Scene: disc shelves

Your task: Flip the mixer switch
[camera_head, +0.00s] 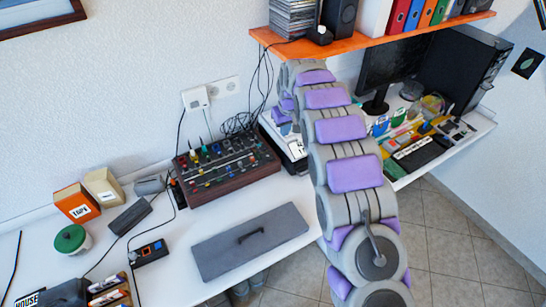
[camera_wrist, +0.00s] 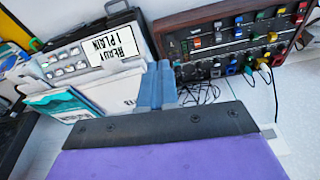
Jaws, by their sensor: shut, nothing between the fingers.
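The mixer is a dark panel in a brown wooden frame (camera_head: 232,182) with rows of coloured knobs and plugs, on the white desk in the head view. In the wrist view the mixer (camera_wrist: 222,52) fills the upper right, with coloured controls and an orange-red one (camera_wrist: 194,42) near its left end. I cannot tell which control is the named switch. My gripper (camera_wrist: 158,85) is shut and empty, its blue-grey fingers just left of the mixer's near left corner in the picture. I cannot tell if they touch anything. In the head view, my arm mostly hides the gripper.
A crate of sleeves (camera_wrist: 70,95) stands left of the fingers, with a lettered sign (camera_wrist: 114,41) behind. Loose black cables (camera_wrist: 200,93) lie near the mixer. An orange shelf (camera_head: 350,44) hangs above.

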